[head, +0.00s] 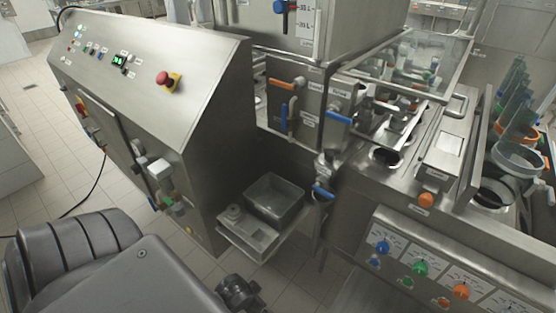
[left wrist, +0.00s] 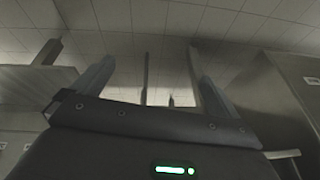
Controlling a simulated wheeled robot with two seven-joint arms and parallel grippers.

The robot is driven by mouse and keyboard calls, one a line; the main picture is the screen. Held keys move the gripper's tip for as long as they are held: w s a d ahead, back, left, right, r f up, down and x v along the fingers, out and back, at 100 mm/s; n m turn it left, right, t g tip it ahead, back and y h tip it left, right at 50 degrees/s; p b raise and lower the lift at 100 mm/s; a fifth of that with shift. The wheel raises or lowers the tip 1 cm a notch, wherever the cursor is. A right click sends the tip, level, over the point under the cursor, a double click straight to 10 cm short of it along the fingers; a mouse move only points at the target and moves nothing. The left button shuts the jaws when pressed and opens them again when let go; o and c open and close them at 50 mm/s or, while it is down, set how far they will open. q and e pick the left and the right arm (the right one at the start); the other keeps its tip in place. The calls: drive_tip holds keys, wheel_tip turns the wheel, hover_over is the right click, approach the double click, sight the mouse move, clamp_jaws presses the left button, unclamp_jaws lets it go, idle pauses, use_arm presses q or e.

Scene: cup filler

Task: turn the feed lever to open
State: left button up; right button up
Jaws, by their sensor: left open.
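Several levers are on the steel machine in the head view: one with an orange handle (head: 282,84), one with a blue handle hanging down (head: 284,118), one with a blue handle further right (head: 338,118), and a low one with a blue handle (head: 323,192). Their labels are too small to read, so I cannot tell which is the feed lever. My left gripper (left wrist: 153,82) shows in the left wrist view, open, with nothing seen between its fingers. It does not show clearly in the head view. My right gripper is in neither view.
A slanted control cabinet (head: 200,65) with a red emergency button (head: 163,78) stands at left. A steel basin (head: 274,198) sits low in the middle. A panel with coloured knobs (head: 420,268) is at lower right. Tiled floor (head: 30,110) shows at left.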

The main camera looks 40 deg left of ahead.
use_arm(q)
wheel_tip(320, 180, up, 9)
drive_tip(key=n+t+p, duration=0.1)
drive_tip(key=t, duration=1.3)
approach(278, 83)
drive_tip(key=shift+w+d+r+p, duration=0.1)
drive_tip(key=shift+w+p, duration=0.3)
drive_tip(key=shift+w, duration=1.85)
drive_tip(key=shift+w+d+r+p, duration=0.1)
drive_tip(key=shift+w+p, duration=0.3)
drive_tip(key=shift+w, duration=1.85)
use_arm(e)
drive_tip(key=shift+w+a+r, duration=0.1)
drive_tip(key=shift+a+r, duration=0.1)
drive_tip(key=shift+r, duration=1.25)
use_arm(q)
drive_tip(key=c, duration=1.3)
drive_tip(key=shift+c, duration=0.4)
